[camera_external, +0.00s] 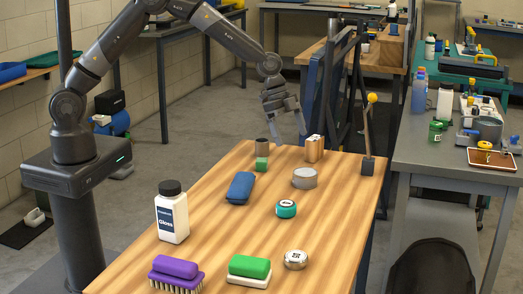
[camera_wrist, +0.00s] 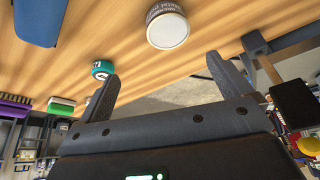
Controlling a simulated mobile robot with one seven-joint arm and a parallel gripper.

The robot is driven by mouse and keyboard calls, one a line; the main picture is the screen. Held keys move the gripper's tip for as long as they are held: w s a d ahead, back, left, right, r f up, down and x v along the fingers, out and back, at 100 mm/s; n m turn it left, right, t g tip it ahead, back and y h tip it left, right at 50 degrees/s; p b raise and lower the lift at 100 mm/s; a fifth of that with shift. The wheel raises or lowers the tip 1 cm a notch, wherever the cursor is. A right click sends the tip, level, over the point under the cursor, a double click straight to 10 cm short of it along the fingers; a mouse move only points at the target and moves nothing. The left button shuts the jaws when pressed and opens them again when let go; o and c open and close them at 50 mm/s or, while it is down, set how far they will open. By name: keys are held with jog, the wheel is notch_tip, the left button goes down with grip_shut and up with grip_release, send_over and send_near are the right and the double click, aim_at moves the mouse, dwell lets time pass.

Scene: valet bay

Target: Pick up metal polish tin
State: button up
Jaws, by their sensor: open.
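A short round grey tin (camera_external: 305,178) stands on the wooden table toward its far right. In the wrist view, the tin (camera_wrist: 168,28) shows a pale flat face and a band of small print on its side, which I take for the metal polish tin; the print is too small to read surely. My gripper (camera_external: 288,120) hangs in the air above the table's far end, above and beyond the tin. In the wrist view my gripper's fingers (camera_wrist: 161,72) are spread with nothing between them, and the tin lies beyond the fingertips.
A teal tin (camera_external: 286,209) and a silver tin (camera_external: 295,260) stand nearer. An upright yellow-topped stick (camera_external: 369,130) stands at the right edge. A white bottle (camera_external: 172,215) stands left.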

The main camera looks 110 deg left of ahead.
aim_at(305, 172)
jog(key=w+f, duration=0.1)
jog(key=f, duration=0.1)
jog(key=w+a+f, duration=0.1)
jog(key=f, duration=0.2)
jog(key=w+f, duration=0.1)
jog(key=f, duration=0.2)
jog(key=shift+a, duration=0.25)
jog(key=shift+d+x, duration=0.25)
jog(key=shift+x, duration=1.2)
jog(key=shift+d+x, duration=0.2)
jog(key=shift+x, duration=1.2)
jog(key=shift+w+r, duration=0.1)
jog(key=shift+r, duration=0.05)
jog(key=shift+c, duration=0.3)
jog(key=c, duration=1.1)
jog(key=shift+c, duration=0.2)
jog(key=shift+r, duration=0.1)
